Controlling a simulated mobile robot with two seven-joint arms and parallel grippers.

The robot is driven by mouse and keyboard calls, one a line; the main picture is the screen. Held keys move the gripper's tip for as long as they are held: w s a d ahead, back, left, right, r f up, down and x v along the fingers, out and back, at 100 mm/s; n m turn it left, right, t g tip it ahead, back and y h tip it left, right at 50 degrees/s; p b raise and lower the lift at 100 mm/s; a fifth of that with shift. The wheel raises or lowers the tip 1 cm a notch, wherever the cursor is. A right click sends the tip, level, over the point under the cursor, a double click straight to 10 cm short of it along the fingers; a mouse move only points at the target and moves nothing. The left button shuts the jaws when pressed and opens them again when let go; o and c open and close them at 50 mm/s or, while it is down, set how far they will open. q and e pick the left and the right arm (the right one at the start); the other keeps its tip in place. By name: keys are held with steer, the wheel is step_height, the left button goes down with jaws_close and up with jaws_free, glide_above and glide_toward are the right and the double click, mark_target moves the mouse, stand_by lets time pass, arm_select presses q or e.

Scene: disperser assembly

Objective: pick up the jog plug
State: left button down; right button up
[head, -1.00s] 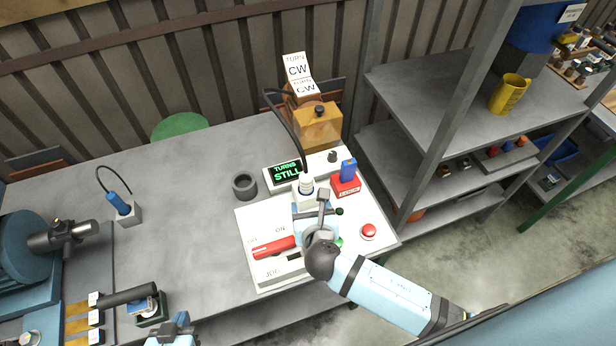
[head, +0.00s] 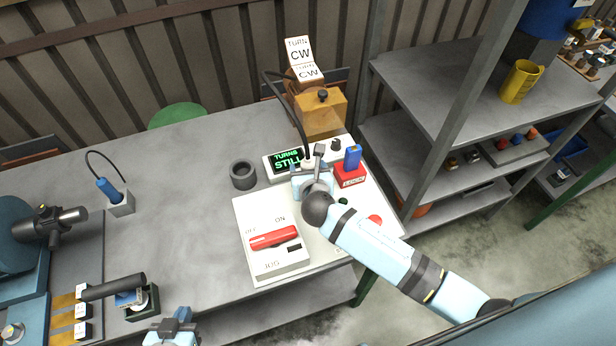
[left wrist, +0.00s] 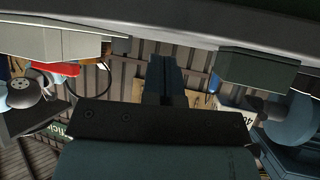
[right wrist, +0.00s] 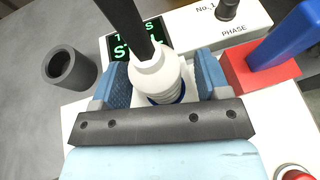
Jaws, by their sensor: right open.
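A white ribbed plug with a thick black cable stands upright in the right wrist view (right wrist: 158,80); I take it as the jog plug. In the head view my right gripper (head: 311,182) mostly hides it. In the right wrist view my right gripper (right wrist: 160,66) is open, with one blue finger on each side of the plug; I cannot tell whether they touch it. My left gripper (head: 173,322) is at the bottom edge of the head view, away from the plug. Its fingers look closed together and empty in the left wrist view (left wrist: 165,80).
A white panel (head: 268,215) has a red handle (head: 274,237) and a JOG label. A red lock block with a blue key (head: 352,157) stands right of the plug, a display (head: 286,160) behind it.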

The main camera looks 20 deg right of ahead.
steer(key=c, duration=1.1)
steer(key=shift+r, duration=0.1)
